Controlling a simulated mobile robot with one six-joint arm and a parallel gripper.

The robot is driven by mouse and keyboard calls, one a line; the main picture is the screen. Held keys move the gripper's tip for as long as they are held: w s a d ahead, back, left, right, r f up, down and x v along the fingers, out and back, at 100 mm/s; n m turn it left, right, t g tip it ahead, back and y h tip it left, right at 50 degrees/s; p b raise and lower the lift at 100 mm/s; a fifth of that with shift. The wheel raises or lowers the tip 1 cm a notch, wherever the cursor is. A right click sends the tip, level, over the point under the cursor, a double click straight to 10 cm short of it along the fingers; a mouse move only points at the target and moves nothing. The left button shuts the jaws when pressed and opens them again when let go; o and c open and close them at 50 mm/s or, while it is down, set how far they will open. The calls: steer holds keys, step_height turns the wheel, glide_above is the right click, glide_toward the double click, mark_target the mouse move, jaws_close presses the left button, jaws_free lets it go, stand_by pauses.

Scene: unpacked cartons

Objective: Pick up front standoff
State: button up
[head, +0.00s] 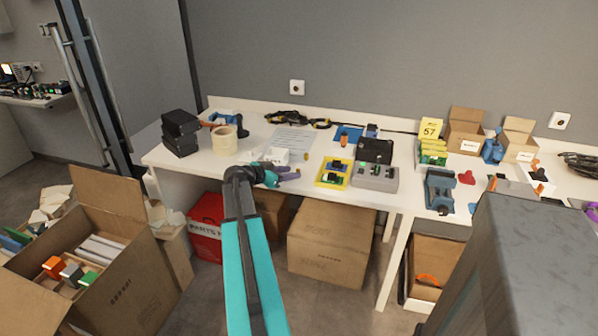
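A small brass-coloured upright piece (306,157) stands on the white table (222,172), right of a small white box (275,156). It looks like a standoff, but it is too small to be sure, and I cannot make out a second one. My gripper (294,173) is at the table's front edge, just in front of the white box and left of the yellow tray (321,182). Its fingers point right, and the brass piece is a little behind and right of them, apart. The fingers are too small to show whether they are open or shut.
A tape roll (224,139) and black boxes (180,125) stand at the left. A grey device (376,183) stands right of the tray. A paper sheet (292,138) lies behind. Cartons (331,240) and a red box (205,222) are under the table; an open carton (125,280) is front left.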

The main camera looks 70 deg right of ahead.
steer(key=shift+x, duration=1.5)
jaws_close()
